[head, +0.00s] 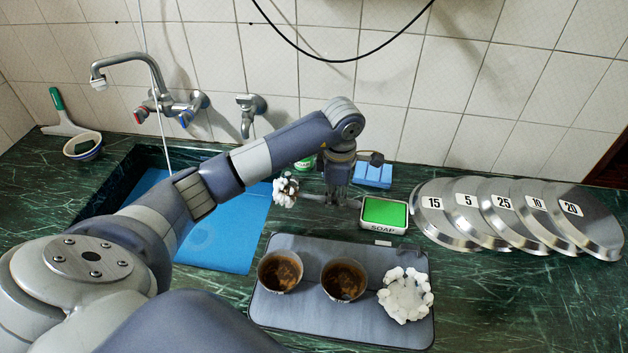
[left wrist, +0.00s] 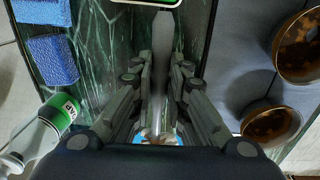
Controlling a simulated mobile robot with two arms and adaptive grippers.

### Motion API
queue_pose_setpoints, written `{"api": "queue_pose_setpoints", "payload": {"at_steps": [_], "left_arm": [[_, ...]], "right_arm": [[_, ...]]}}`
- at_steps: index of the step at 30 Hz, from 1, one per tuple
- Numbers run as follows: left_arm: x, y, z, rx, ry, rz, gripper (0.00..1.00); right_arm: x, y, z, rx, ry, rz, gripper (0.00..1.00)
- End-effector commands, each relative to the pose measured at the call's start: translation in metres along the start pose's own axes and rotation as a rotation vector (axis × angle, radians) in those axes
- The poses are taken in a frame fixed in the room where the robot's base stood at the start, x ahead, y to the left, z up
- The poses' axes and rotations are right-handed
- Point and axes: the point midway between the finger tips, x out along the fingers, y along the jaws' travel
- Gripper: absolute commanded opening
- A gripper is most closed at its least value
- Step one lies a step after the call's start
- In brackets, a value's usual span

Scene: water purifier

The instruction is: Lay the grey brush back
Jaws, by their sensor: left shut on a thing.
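The grey brush (head: 286,191) is held above the counter, lying roughly level. Its bristle head, on the left, is covered in white foam with dark spots. My left gripper (head: 336,200) points down and is shut on the brush's grey handle. In the left wrist view, the handle (left wrist: 164,45) runs between the fingers of the left gripper (left wrist: 160,100). Its far end reaches up near the soap dish. The head is mostly hidden there. My right gripper is not in view.
The green soap dish (head: 384,213) stands just right of the gripper. Blue sponges (head: 373,175) and a bottle (left wrist: 45,130) are behind. A grey tray (head: 310,318) in front holds two brown-stained cups and a foamy one (head: 406,296).

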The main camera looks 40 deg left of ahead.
Motion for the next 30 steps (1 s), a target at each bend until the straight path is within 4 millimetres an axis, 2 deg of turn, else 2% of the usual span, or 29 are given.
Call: {"api": "queue_pose_setpoints", "payload": {"at_steps": [6, 12, 15, 27, 28, 30], "left_arm": [[0.023, -0.002, 0.000, -0.001, -0.001, -0.002, 0.00], [0.053, -0.004, 0.000, -0.001, -0.001, -0.002, 0.00], [0.061, -0.004, 0.000, -0.001, -0.002, 0.001, 0.00], [0.069, -0.004, 0.000, 0.000, -0.001, 0.002, 0.00], [0.067, -0.004, 0.000, 0.000, -0.002, 0.002, 0.19], [0.067, -0.005, 0.000, 0.000, -0.002, 0.002, 0.35]], "right_arm": [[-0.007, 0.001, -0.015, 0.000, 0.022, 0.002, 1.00], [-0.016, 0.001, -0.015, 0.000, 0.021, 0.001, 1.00], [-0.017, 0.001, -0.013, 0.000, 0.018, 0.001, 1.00], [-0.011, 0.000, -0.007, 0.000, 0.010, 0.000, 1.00], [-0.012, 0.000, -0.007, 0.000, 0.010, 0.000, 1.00], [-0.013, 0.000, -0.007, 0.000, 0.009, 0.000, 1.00]]}}
